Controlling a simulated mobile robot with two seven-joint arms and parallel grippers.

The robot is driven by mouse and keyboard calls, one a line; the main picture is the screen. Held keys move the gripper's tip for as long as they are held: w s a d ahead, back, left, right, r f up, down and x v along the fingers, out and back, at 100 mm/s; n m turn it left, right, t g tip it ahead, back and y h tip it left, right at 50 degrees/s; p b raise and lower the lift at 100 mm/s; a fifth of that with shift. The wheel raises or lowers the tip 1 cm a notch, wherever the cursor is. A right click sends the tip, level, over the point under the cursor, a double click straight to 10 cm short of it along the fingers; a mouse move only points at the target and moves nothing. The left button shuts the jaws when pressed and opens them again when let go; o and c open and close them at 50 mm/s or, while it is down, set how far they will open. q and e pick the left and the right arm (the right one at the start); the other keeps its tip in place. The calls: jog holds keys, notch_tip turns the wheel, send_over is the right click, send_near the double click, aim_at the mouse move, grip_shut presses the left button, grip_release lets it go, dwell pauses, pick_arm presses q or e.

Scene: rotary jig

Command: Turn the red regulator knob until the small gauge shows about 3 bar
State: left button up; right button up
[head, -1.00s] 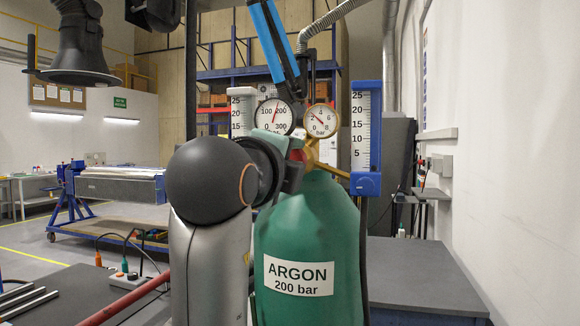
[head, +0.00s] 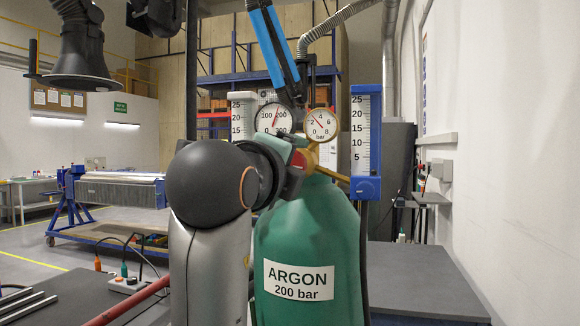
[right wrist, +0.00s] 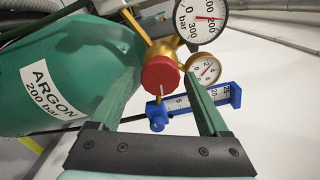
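The red regulator knob (right wrist: 160,74) shows whole in the right wrist view, with a pale line on its face. In the head view it is mostly hidden by my gripper. My right gripper (right wrist: 161,68) has its two green fingers apart, one on each side of the knob. I see narrow gaps but cannot rule out contact. In the head view, the right gripper (head: 300,160) is at the regulator. The small gauge (head: 321,124) has its red needle pointing up and left, seemingly between 2 and 4; it also shows in the wrist view (right wrist: 204,70). My left gripper is not in view.
The regulator sits on the green argon cylinder (head: 308,235). The large gauge (head: 273,118) is left of the small one. A blue and black arm-like part (head: 275,45) hangs above.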

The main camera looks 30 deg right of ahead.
jog(key=shift+o, duration=0.3)
jog(key=shift+a, duration=0.1)
jog(key=b+v, duration=0.2)
jog(key=v, duration=1)
jog(key=shift+s, duration=0.2)
